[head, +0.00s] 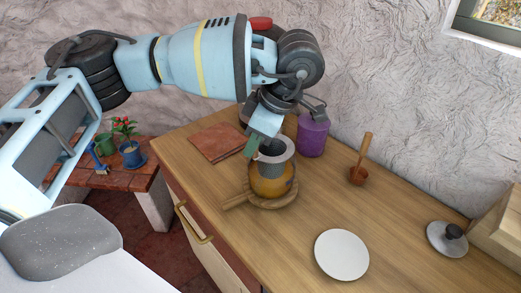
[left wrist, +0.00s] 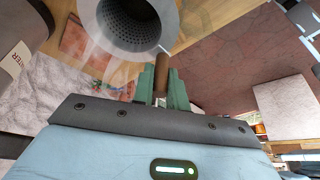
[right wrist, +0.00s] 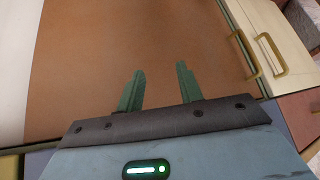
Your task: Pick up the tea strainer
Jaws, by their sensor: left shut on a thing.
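The tea strainer (head: 272,168) is a grey cylinder with a wide pale rim and a brown handle. It is upright at the mouth of a glass vessel (head: 272,187) holding amber liquid; I cannot tell whether it rests on it or is raised. In the left wrist view, the strainer (left wrist: 132,22) shows its perforated inside. My left gripper (head: 252,147) is shut on the handle; its green fingers (left wrist: 163,82) hold it from both sides. My right gripper (right wrist: 158,88) is open and empty, in front of a brown surface.
The vessel stands on a round wooden board (head: 290,203) with a handle. A purple canister (head: 312,136) is close behind right. A wooden ladle (head: 360,172), white plate (head: 341,255) and grey lid (head: 447,238) lie to the right. A reddish tile (head: 216,141) lies at left.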

